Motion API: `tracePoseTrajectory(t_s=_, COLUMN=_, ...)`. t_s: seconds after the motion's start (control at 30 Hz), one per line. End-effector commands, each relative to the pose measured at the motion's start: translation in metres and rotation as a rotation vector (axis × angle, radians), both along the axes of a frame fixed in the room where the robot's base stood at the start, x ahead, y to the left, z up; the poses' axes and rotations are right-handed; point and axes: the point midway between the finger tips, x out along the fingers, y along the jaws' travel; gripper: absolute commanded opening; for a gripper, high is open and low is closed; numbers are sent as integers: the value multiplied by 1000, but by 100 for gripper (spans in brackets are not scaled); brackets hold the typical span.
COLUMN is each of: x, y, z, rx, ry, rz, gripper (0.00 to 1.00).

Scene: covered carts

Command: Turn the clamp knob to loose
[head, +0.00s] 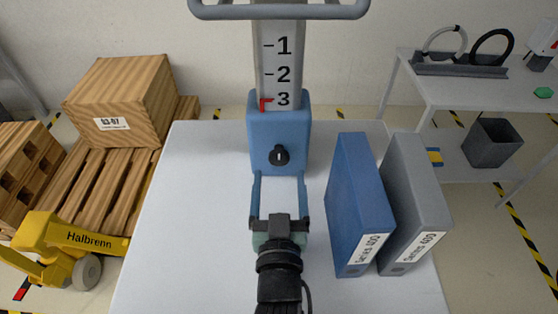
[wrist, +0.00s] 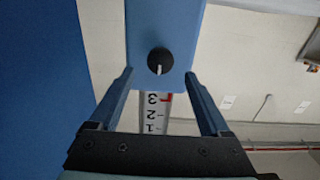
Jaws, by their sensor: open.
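The clamp knob (head: 279,156) is a small round black knob with a white pointer line, on the front of a blue clamp block (head: 263,132). In the head view the line stands about upright; in the upside-down wrist view the knob (wrist: 158,61) shows the line pointing toward the scale. A white scale post (head: 278,55) rises from the block, with a red mark beside the 3. My gripper (head: 279,177) is open and empty, its two blue fingers reaching toward the block. In the wrist view my gripper (wrist: 159,74) has a finger on each side of the knob, apart from it.
A blue binder (head: 356,200) and a grey binder (head: 418,195) stand close on the right of the covered cart (head: 190,220). The cart's left side is clear. Left are a wooden crate (head: 120,100) and a yellow pallet jack (head: 75,245). A grey bar handle (head: 280,12) tops the post.

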Motion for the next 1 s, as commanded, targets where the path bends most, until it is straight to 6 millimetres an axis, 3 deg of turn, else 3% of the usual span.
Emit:
tracePoseTrajectory(t_s=0.1, x=19, y=1, z=2, rx=0, ry=-2, rz=1, gripper=81)
tracePoseTrajectory(t_s=0.3, x=37, y=0, z=1, rx=0, ry=-1, rz=0, gripper=81)
tracePoseTrajectory(t_s=0.67, x=41, y=0, z=0, rx=-1, ry=0, rz=0, gripper=81)
tracePoseTrajectory(t_s=1.0, x=41, y=0, z=0, rx=-1, ry=0, rz=0, gripper=23)
